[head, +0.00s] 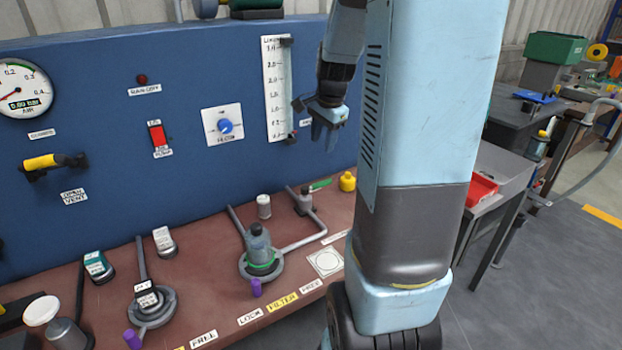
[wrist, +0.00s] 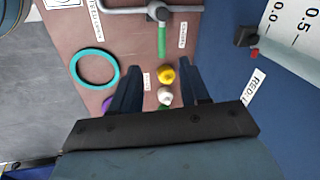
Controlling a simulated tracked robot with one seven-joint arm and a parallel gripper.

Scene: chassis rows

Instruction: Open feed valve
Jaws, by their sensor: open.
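The valve with the green lever (head: 320,184) stands on a grey pipe at the back of the brown bench, near the blue panel. In the wrist view its green lever (wrist: 162,40) points across the pipe (wrist: 120,10), from a grey valve body (wrist: 160,12). My gripper (head: 327,132) is open and empty, above the bench in front of the panel and higher than the lever. In the wrist view my gripper (wrist: 158,80) has its fingers apart, with the lever ahead of them and not between them. The small labels beside the valve are too small to read surely.
A yellow knob (head: 347,181) stands right of the lever. A filter housing (head: 260,252) stands left of it. A teal ring (wrist: 95,68) lies on the bench in the wrist view. The level gauge (head: 277,85) is close to my gripper. My arm hides the bench's right part.

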